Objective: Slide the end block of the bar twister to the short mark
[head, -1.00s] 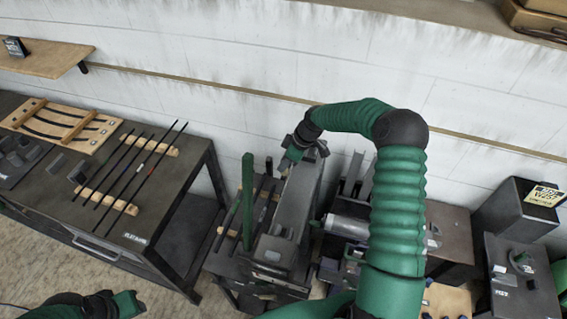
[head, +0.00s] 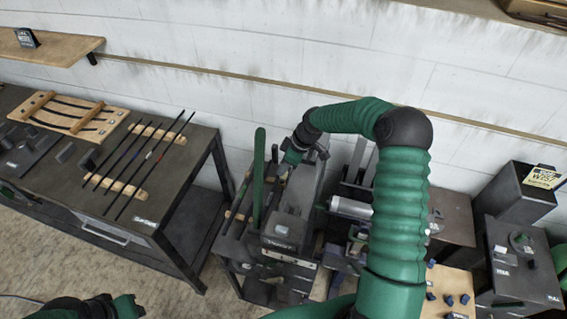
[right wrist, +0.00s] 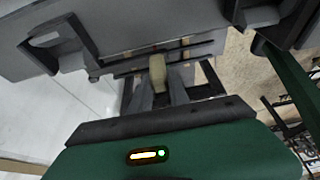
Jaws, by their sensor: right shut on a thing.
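The bar twister (head: 298,197) is a long grey machine on a dark stand in the middle of the head view, with a tall green lever (head: 258,175) at its left. My right gripper (head: 288,165) is over the twister's far half, reaching down from above. In the right wrist view its fingers (right wrist: 164,88) are shut on a small tan piece (right wrist: 158,70), which seems to be part of the end block. The rest of the block is largely hidden by the gripper. I cannot make out the short mark. My left gripper (head: 122,306) is low at the left edge, away from the twister; its jaws are unclear.
A dark table (head: 60,185) at left carries several thin bars (head: 150,155) and a wooden rack (head: 68,112). A grey cylinder (head: 350,207) and other equipment stand close at the twister's right. Open floor (head: 90,265) lies at lower left.

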